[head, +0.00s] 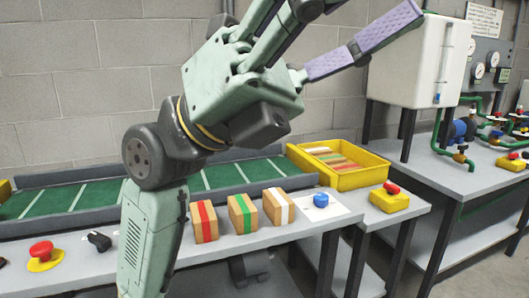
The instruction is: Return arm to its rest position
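My gripper (345,28) is raised high in the head view, in front of the grey block wall and above the row of worktops. One finger with a lavender ribbed pad points to the upper right. The other finger's dark and green links run up out of the top of the picture, so its tip is hidden. The fingers look spread apart, and no object shows between them. My pale green arm comes up from the bottom, left of centre, with a dark elbow-like joint. It covers part of the bench.
A bench with a green belt (258,172) carries boxes striped red (204,222), green (243,213) and white (278,207). A red stop button (42,252) is at left, a blue button (320,200) at right. A yellow crate (347,180) and white tank (408,60) stand further right.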

